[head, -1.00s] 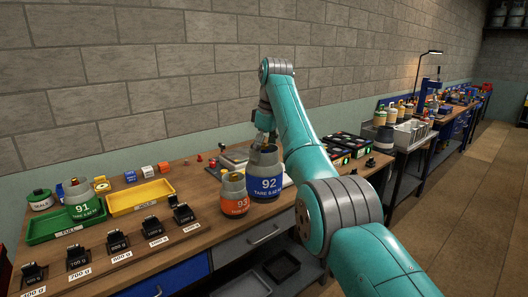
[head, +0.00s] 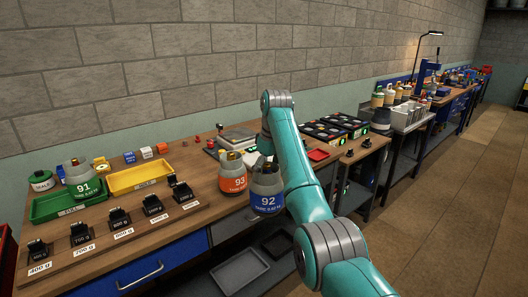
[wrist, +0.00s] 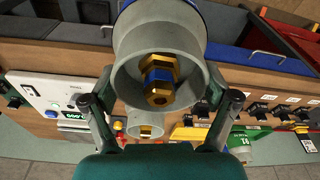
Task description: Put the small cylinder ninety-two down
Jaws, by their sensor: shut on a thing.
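Small cylinder ninety-two (head: 267,203) is grey with a blue label reading 92. It is upright in my gripper, at the front edge of the bench in the head view; whether its base touches anything cannot be told. In the wrist view, my gripper (wrist: 161,76) has a finger on each side of the cylinder's grey collar (wrist: 190,70), with the brass valve (wrist: 160,80) inside. In the head view my gripper is mostly hidden behind my arm and the cylinder. Cylinder ninety-three (head: 232,183), with an orange label, stands on the bench just left of ninety-two.
Cylinder ninety-one (head: 83,187) stands in the green tray (head: 50,207), beside the yellow tray (head: 140,176). Several black weights (head: 117,218) line the bench front. A scale (head: 236,137) stands behind ninety-three. Black cases (head: 325,134) stand at the right. Drawers lie below the edge.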

